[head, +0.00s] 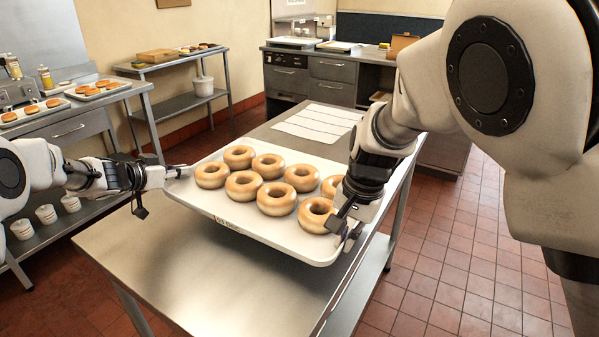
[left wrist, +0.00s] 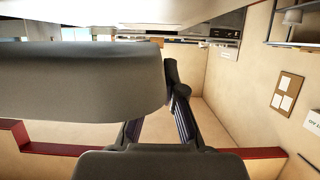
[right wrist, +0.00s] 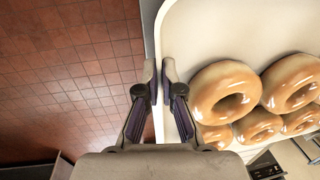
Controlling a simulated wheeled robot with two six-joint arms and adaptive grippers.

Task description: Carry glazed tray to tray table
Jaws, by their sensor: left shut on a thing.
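The glazed tray (head: 290,238) is a white rimmed tray with several shiny glazed doughnuts (head: 277,198) on it. In the head view it appears above the steel table, a shadow under its front. My left gripper (head: 178,172) is shut on the tray's left edge; in the left wrist view a large dark grey shape hides its fingertips. My right gripper (head: 348,232) is at the tray's near right corner. In the right wrist view its fingers (right wrist: 160,80) close on either side of the tray's rim (right wrist: 180,25), beside the doughnuts.
The steel table (head: 150,262) is under the tray, with white sheets (head: 315,125) at its far end. A shelf table (head: 180,62) with a wooden box stands back left. Side counter (head: 70,115) holds buns. Grey cabinets (head: 335,75) are behind; tiled floor (head: 450,250) is clear at right.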

